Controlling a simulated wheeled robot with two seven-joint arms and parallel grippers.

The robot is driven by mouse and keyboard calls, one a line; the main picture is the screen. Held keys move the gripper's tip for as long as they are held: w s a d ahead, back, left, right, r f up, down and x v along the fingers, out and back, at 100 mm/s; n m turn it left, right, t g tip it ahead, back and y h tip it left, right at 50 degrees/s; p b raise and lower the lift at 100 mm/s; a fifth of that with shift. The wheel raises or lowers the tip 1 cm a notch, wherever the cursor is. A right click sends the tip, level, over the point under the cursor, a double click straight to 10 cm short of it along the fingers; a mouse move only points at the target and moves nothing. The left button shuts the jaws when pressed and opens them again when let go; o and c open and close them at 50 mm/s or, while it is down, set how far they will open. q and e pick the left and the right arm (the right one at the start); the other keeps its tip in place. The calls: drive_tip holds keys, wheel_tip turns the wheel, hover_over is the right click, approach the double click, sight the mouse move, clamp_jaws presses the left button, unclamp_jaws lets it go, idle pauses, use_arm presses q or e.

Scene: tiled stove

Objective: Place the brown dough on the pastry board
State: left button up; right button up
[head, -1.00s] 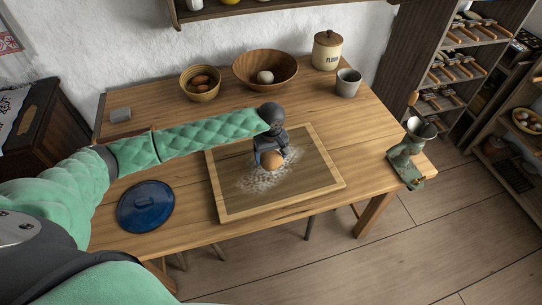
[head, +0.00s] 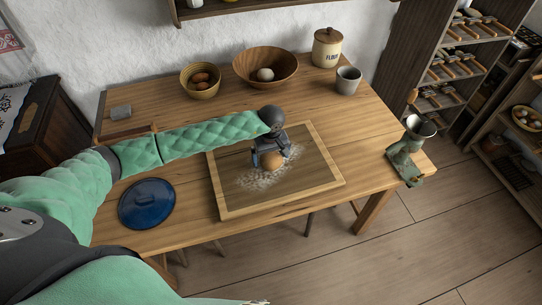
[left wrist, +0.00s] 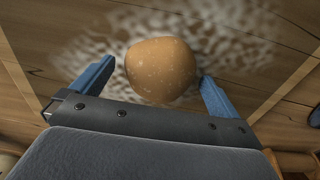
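The brown dough (head: 271,161) is a round, tan lump resting on the floured middle of the pastry board (head: 232,208), a dark panel with a pale wooden frame. My left gripper (head: 269,157) points down over it, with a finger on either side. In the left wrist view the dough (left wrist: 162,70) lies between the two blue fingers (left wrist: 158,76). A clear gap shows at the left finger and a narrow one at the right, so the gripper is open around the dough. My right gripper is not in view.
A blue lid (head: 146,203) lies left of the board. Behind it stand a bowl of eggs (head: 201,88), a wooden bowl (head: 248,72), a flour jar (head: 327,48) and a grey cup (head: 348,80). A green grinder (head: 405,160) stands at the table's right edge.

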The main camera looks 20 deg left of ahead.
sight(271, 160)
use_arm(q)
drive_tip(key=shift+r, duration=0.1)
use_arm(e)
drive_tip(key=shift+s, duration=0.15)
use_arm(q)
drive_tip(key=shift+r, duration=0.55)
drive_tip(key=shift+r+b, duration=0.6)
drive_tip(key=shift+r, duration=0.3)
wheel_tip(271, 160, up, 9)
drive_tip(key=b, duration=0.3)
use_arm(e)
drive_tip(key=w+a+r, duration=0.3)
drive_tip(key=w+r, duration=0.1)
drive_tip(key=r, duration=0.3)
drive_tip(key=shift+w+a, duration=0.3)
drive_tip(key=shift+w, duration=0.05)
